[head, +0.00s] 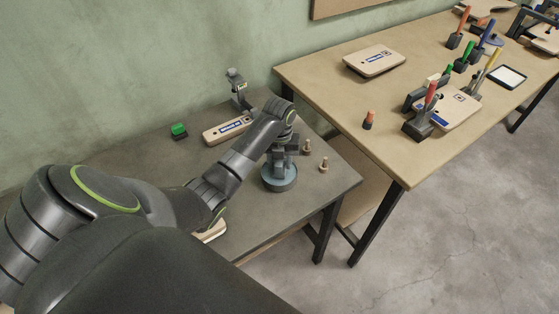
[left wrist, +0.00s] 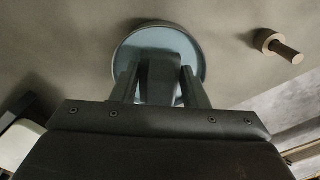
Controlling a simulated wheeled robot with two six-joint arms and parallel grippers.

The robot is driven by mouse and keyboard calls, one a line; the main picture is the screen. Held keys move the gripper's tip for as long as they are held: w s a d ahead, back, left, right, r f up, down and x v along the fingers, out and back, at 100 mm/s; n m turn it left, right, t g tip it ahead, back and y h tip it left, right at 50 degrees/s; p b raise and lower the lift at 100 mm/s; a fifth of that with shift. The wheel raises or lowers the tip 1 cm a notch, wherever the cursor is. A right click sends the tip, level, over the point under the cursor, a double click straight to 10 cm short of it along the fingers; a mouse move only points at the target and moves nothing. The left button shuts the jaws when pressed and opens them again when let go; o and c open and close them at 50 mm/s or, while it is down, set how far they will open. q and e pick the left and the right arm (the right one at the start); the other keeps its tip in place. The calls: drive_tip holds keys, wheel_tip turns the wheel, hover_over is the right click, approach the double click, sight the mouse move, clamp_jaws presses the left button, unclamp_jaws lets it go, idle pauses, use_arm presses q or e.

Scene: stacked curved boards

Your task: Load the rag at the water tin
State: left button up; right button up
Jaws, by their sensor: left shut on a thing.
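The water tin (head: 280,184) is a low round grey-blue tin near the front right of the dark bench. It also shows in the left wrist view (left wrist: 185,45), with a grey rim and pale blue inside. My left gripper (head: 281,150) is directly over the tin, pointing down. It is shut on a dark grey piece, which looks like the rag (left wrist: 158,78), held between the two fingers. The rag's lower end overlaps the tin's inside in the left wrist view; I cannot tell whether it touches the water. My right gripper is not in view.
A wooden board (head: 222,131), a green-topped block (head: 179,131) and a grey upright fixture (head: 237,84) are behind. A pale piece (head: 215,231) is partly hidden by my arm. A wooden table (head: 330,88) stands right.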

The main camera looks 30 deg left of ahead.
use_arm(q)
drive_tip(key=shift+f, duration=0.15)
idle(0.6)
drive_tip(key=shift+f+b, duration=0.3)
drive_tip(key=shift+f, duration=0.05)
drive_tip(key=shift+f+p, duration=0.1)
drive_tip(key=shift+p, duration=0.25)
idle(1.6)
wheel_tip(320, 180, up, 7)
drive_tip(key=p, duration=0.7)
drive_tip(key=shift+p, duration=0.4)
idle(0.4)
